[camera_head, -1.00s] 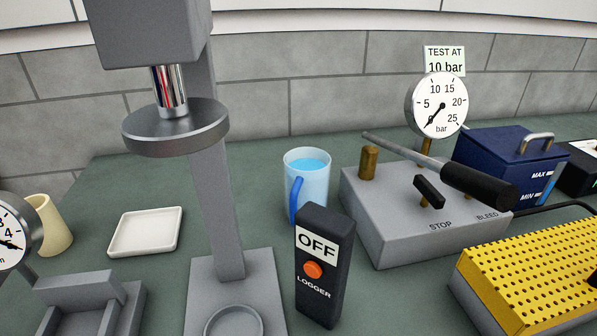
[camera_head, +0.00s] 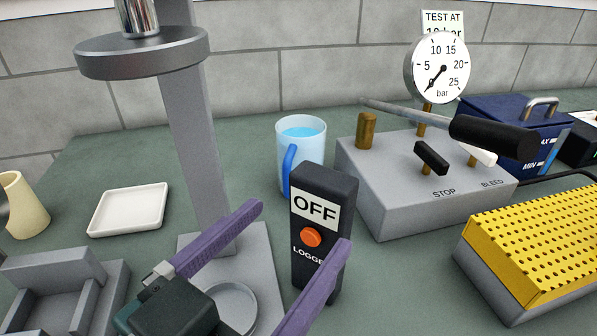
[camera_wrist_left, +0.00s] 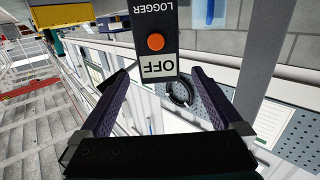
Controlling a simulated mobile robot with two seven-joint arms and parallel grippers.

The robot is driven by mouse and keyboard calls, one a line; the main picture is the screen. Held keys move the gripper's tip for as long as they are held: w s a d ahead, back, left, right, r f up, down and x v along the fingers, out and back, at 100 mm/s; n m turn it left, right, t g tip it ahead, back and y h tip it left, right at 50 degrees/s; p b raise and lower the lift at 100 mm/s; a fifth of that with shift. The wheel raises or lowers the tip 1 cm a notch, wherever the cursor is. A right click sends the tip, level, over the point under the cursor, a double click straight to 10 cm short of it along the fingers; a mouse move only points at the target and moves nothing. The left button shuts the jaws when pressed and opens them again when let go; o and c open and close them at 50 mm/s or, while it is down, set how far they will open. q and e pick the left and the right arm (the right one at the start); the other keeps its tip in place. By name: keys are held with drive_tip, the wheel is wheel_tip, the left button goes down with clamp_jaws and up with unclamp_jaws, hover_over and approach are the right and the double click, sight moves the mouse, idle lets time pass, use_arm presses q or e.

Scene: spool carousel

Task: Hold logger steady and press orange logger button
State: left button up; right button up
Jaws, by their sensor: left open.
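The black logger (camera_head: 323,240) stands upright on the bench in the head view. It has a white OFF label on its upper face and an orange button (camera_head: 311,236) below the label. In the left wrist view the logger (camera_wrist_left: 154,24) appears upside down with its button (camera_wrist_left: 155,42) between and beyond the fingers. My left gripper (camera_head: 300,238) is open, with its purple fingers spread and nothing between the tips. One finger is left of the logger and the other overlaps its lower right edge in the picture; I cannot tell whether it touches. My right gripper is not in view.
A grey press stand (camera_head: 196,135) rises just left of the logger. A blue-handled jug (camera_head: 307,160) of water is behind it. A grey pump block (camera_head: 400,215) with a lever and gauge and a yellow perforated box (camera_head: 530,240) are at right. A white tray (camera_head: 128,210) lies left.

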sight(337, 178)
use_arm(q)
drive_tip(key=shift+d+r, duration=0.1)
drive_tip(key=shift+d, duration=0.05)
drive_tip(key=shift+w+d+r, duration=0.1)
drive_tip(key=shift+w, duration=0.15)
drive_tip(key=x, duration=0.9)
drive_tip(key=shift+w+d+r, duration=0.1)
drive_tip(key=shift+w+r, duration=0.05)
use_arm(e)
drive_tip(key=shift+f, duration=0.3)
use_arm(q)
drive_tip(key=c, duration=1.4)
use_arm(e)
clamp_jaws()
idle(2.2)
